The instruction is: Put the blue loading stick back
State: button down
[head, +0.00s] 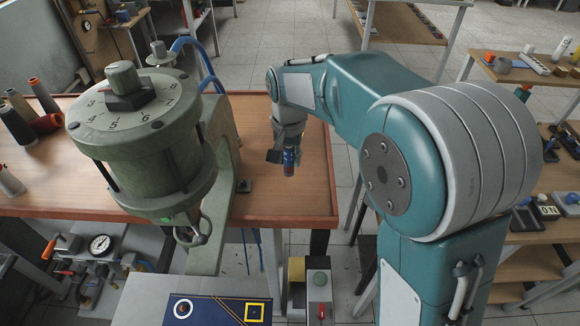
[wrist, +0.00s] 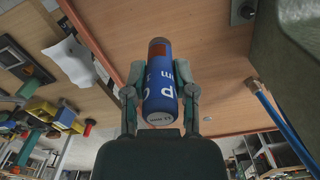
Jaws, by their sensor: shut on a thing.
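My gripper (head: 288,150) is shut on the blue loading stick (head: 290,168), a short blue cylinder. In the wrist view, the stick (wrist: 160,92) sits between the two fingers of my gripper (wrist: 161,85). It has white lettering, an orange-brown patch and a dark grey end. In the head view it hangs roughly upright, apart from the machine, over the right part of the wooden table. Its exact height above the table cannot be told.
A green machine with a numbered dial (head: 130,105) stands left of my gripper on the wooden table (head: 275,200). A blue panel with a yellow square (head: 218,310) is at the front.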

jog(key=shift+w+a+f, duration=0.15)
jog(key=shift+w+f, duration=0.8)
jog(key=shift+f, duration=0.15)
jog(key=shift+w+d+f, duration=0.25)
jog(key=shift+w+f, duration=0.1)
jog(key=shift+f, duration=0.1)
jog(key=f, duration=0.2)
jog(key=shift+w+d+f, duration=0.15)
jog(key=shift+d+f, duration=0.05)
jog(key=shift+f, duration=0.1)
jog(key=shift+a+f, duration=0.1)
jog(key=shift+f, duration=0.3)
jog(key=shift+a, duration=0.1)
jog(key=shift+c, duration=2.1)
grip_release()
